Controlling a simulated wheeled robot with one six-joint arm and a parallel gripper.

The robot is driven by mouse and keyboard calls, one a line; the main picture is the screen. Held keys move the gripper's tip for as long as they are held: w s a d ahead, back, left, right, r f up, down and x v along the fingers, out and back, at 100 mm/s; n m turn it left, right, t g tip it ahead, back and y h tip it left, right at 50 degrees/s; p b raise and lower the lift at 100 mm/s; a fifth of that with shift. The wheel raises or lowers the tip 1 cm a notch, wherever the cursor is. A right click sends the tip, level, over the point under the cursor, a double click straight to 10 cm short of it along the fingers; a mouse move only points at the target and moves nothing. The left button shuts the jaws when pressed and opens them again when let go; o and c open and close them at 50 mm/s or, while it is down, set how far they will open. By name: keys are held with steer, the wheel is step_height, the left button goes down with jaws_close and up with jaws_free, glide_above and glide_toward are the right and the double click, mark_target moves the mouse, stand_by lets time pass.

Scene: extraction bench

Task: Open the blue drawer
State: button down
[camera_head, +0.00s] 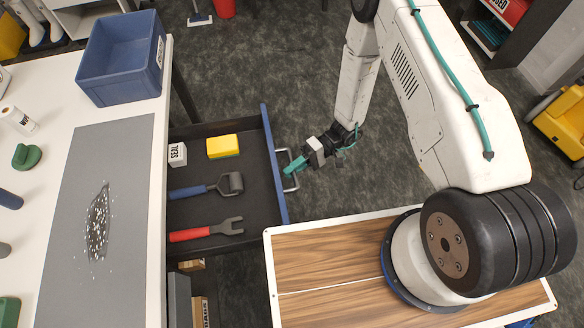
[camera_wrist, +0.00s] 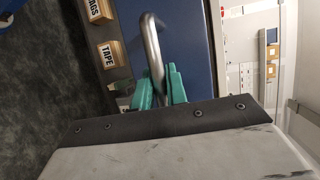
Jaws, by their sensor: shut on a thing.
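The blue drawer (camera_head: 275,165) stands pulled out from under the white bench in the head view. Its dark inside shows, and its blue front also shows in the wrist view (camera_wrist: 187,45). The metal handle (camera_head: 290,182) is a curved bar on the front, seen close up in the wrist view (camera_wrist: 151,45). My gripper (camera_head: 293,168) has green fingers and is shut on the handle, with one finger on each side of the bar in the wrist view (camera_wrist: 160,88).
In the drawer lie a white SEAL box (camera_head: 177,154), a yellow sponge (camera_head: 223,146), a blue-handled tool (camera_head: 206,187) and a red-handled fork (camera_head: 206,230). A blue bin (camera_head: 120,85) stands on the bench (camera_head: 30,95). Grey floor (camera_head: 300,80) is clear beyond the drawer.

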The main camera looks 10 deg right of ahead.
steer(key=c, duration=1.4)
jaws_free()
steer(key=v, duration=0.7)
steer(key=shift+w+d, duration=0.2)
steer(key=shift+d, duration=0.15)
steer(key=shift+r, duration=0.1)
steer(key=s+d+r+m+t+h, duration=0.1)
steer(key=s+d+r+h, duration=0.3)
steer(key=r, duration=1.1)
steer(key=s+d+r+m+t+h, duration=0.2)
steer(key=s+d+r+t+h, duration=0.2)
steer(key=s+r, duration=0.4)
steer(key=s+d+r+m+t+h, duration=0.1)
steer(key=s+d+r+t+h, duration=0.2)
steer(key=r, duration=2)
steer(key=s+d+h, duration=0.1)
steer(key=s+h, duration=0.2)
steer(key=shift+s+d, duration=0.3)
steer(key=shift+s, duration=0.05)
